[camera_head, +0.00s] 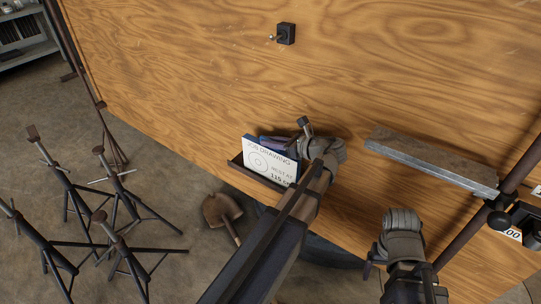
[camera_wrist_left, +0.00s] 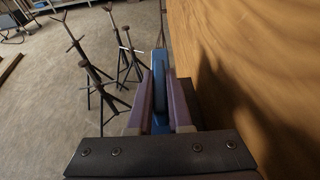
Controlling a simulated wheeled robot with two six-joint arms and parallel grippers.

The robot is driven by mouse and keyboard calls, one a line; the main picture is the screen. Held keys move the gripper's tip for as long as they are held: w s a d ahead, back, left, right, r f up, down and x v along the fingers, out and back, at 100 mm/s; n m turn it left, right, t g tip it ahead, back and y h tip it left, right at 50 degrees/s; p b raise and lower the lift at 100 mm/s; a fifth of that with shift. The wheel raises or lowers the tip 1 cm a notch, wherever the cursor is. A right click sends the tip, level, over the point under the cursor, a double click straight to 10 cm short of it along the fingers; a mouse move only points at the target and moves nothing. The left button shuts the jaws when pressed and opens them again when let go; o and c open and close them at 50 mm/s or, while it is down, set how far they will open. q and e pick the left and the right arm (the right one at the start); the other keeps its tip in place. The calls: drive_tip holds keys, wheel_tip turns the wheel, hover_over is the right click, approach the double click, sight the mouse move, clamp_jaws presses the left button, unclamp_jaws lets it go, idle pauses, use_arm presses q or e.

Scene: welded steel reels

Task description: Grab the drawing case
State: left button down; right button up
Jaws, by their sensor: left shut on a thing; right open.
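The drawing case (camera_head: 268,163) has a white face with the print "JOB DRAWING" and a round figure, and blue edges. It stands tilted at the wooden panel, its lower edge at a narrow brown ledge (camera_head: 262,180). My left gripper (camera_head: 283,144) is shut on its upper part; a purple-grey finger shows behind the top edge. In the left wrist view the blue case (camera_wrist_left: 158,82) sits edge-on between the two fingers of my left gripper (camera_wrist_left: 159,105). My right gripper (camera_head: 372,265) is lower right, away from the case, open; its fingers are mostly hidden.
The wooden panel (camera_head: 330,60) fills the back, with a small switch (camera_head: 286,33). A grey metal shelf (camera_head: 430,162) sticks out right of the case. A shovel (camera_head: 221,211) lies below left. Several dark stands (camera_head: 115,190) occupy the left floor. A dark post rises at right.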

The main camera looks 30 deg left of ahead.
use_arm(q)
drive_tip(key=shift+r, duration=0.15)
wheel_tip(320, 180, up, 10)
drive_tip(key=p, duration=1)
